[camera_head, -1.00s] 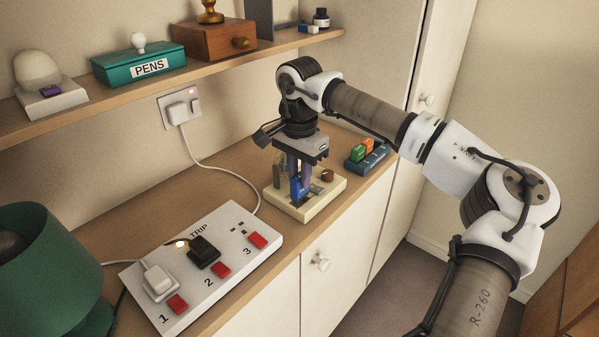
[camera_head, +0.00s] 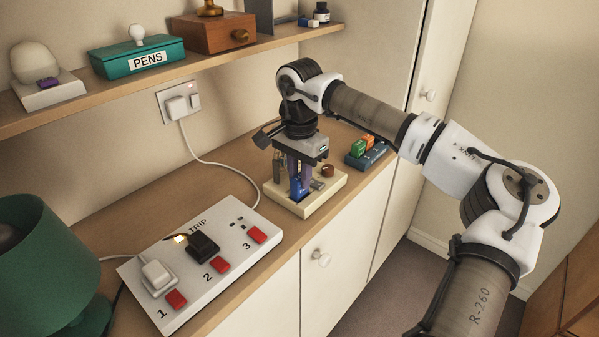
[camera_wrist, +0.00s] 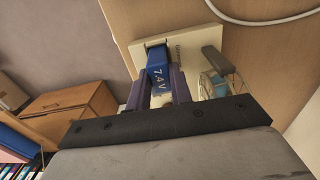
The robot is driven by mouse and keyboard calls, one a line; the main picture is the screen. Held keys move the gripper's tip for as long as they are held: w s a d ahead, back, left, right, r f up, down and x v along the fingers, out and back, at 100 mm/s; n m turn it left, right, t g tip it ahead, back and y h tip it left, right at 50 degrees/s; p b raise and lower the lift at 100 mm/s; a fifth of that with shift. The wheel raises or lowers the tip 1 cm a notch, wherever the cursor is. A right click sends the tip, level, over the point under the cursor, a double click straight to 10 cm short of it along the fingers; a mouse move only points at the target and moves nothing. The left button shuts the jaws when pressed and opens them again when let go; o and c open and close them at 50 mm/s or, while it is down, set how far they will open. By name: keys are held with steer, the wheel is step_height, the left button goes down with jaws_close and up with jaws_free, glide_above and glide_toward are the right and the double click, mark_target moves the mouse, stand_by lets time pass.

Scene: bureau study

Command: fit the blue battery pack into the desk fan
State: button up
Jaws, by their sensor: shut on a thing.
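The blue battery pack (camera_head: 298,187), marked 7.4V in the wrist view (camera_wrist: 160,74), is between the purple fingers of my gripper (camera_head: 301,176). My gripper is shut on it and points down over the desk fan's cream base (camera_head: 322,201). In the wrist view, the pack's far end meets a dark-edged opening in the base (camera_wrist: 191,38). I cannot tell how deep it sits. A grey post and a clear bladed part stand beside the pack on the base. My gripper hides part of the fan in the head view.
A blue tray (camera_head: 367,158) with green and orange blocks stands right behind the fan. A white power strip (camera_head: 213,263) with plugs and red switches lies to the left. A green lamp (camera_head: 50,265) is at far left. A shelf (camera_head: 150,89) runs above; the desk's front edge is close.

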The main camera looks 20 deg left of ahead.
steer(key=shift+f+b, duration=0.5)
steer(key=shift+f, duration=0.35)
steer(key=o, duration=1.2)
steer(key=shift+r, duration=0.1)
steer(key=shift+r+p, duration=2.55)
steer(key=shift+r, duration=0.95)
